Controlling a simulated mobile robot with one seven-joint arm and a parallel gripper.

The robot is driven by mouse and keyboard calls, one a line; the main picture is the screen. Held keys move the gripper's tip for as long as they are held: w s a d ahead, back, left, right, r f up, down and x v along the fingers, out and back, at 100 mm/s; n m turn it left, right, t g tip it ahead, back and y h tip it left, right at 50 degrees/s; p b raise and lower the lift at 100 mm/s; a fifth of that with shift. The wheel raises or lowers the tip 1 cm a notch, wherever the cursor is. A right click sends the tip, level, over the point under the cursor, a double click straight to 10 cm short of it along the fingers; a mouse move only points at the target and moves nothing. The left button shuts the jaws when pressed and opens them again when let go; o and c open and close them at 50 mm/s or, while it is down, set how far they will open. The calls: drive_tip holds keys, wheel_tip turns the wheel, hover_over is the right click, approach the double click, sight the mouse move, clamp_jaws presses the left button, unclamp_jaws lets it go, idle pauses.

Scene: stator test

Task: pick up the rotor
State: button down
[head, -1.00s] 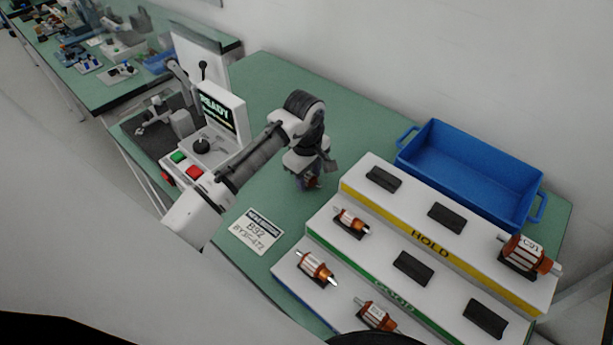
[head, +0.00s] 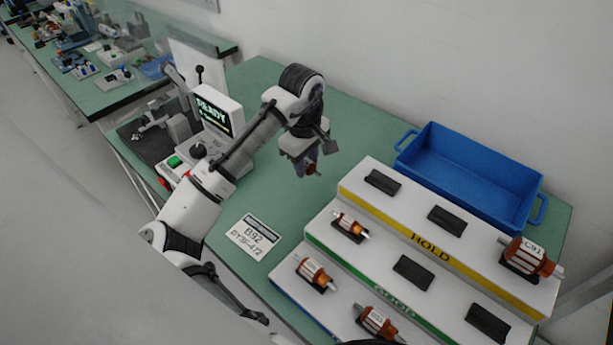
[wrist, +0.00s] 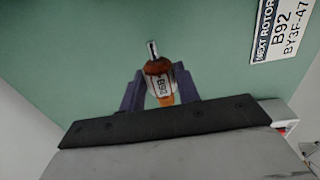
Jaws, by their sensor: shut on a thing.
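My gripper (head: 307,165) is shut on a rotor with copper-coloured windings, a pale label and a metal shaft. In the wrist view the rotor (wrist: 160,82) sits between the two dark fingers, and its label reads B92. The gripper (wrist: 160,90) holds it over the green table. In the head view the rotor (head: 311,169) is mostly hidden by the fingers. A card (head: 254,235) reading B92 lies flat on the table in front; it also shows in the wrist view (wrist: 283,30).
A stepped rack (head: 385,222) with HOLD and GOOD rows stands at the right, holding several rotors and empty dark cradles. A blue bin (head: 470,170) is behind it. A tester (head: 215,112) showing READY stands left. Green table between is clear.

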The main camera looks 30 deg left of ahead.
wheel_tip(320, 180, up, 14)
drive_tip(key=shift+b, duration=0.3)
drive_tip(key=shift+r, duration=0.1)
wheel_tip(320, 180, up, 5)
drive_tip(key=p, duration=0.6)
hover_over(306, 161)
idle(0.4)
